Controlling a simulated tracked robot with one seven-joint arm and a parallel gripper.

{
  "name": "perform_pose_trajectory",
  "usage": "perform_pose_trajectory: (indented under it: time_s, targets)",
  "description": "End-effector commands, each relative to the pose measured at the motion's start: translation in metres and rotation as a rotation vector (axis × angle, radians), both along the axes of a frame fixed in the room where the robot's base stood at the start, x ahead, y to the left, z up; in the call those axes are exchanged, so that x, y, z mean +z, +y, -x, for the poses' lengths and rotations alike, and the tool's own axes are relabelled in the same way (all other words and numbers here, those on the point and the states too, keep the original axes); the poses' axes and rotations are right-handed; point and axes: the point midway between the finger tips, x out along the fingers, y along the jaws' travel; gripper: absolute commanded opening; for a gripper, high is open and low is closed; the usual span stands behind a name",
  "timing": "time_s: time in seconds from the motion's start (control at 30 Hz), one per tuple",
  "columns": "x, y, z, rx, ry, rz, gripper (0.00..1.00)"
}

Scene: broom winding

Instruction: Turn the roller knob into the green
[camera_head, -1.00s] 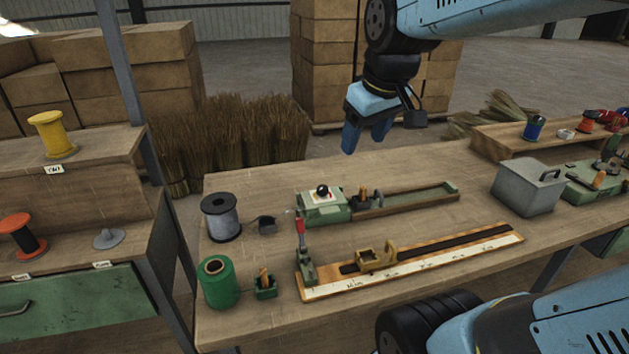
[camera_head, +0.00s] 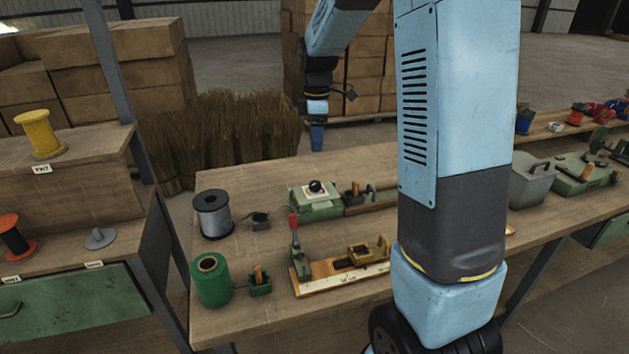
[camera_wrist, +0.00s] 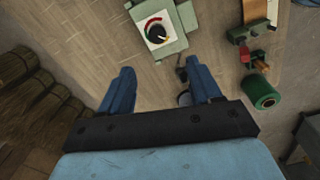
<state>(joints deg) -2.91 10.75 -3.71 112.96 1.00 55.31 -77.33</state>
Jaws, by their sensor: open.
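The roller knob (camera_head: 316,186) is a black knob on a white dial plate on top of a green box (camera_head: 321,207). In the wrist view the knob (camera_wrist: 157,34) shows a pale pointer aimed to the lower right. My gripper (camera_head: 317,147) is in the air above the table's back edge, pointing down, behind the box in the head view. In the wrist view my gripper (camera_wrist: 160,82) has its fingers wide apart and empty, clear of the knob.
A grey wire spool (camera_head: 213,216) and a green spool (camera_head: 211,281) stand left of the box. A wooden ruler jig (camera_head: 325,280) with a red-handled lever (camera_head: 294,232) lies in front. My arm hides the table's middle right. Broom bristle bundles (camera_head: 225,135) stand behind.

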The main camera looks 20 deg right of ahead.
Motion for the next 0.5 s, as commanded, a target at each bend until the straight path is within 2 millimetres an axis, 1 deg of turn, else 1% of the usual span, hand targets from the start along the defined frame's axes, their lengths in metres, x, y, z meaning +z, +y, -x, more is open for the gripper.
perform_pose_trajectory:
  time_s: [0.03,0.1,0.27,0.37,0.5]
  targets:
    - [-0.005,0.000,-0.004,0.019,0.008,0.001,0.63]
    - [-0.009,0.000,-0.008,0.038,0.014,0.002,0.63]
    - [-0.020,0.000,-0.010,0.051,0.020,0.002,0.63]
    - [-0.032,0.000,-0.009,0.050,0.021,0.003,0.63]
    - [-0.056,0.000,-0.009,0.049,0.021,0.003,0.63]
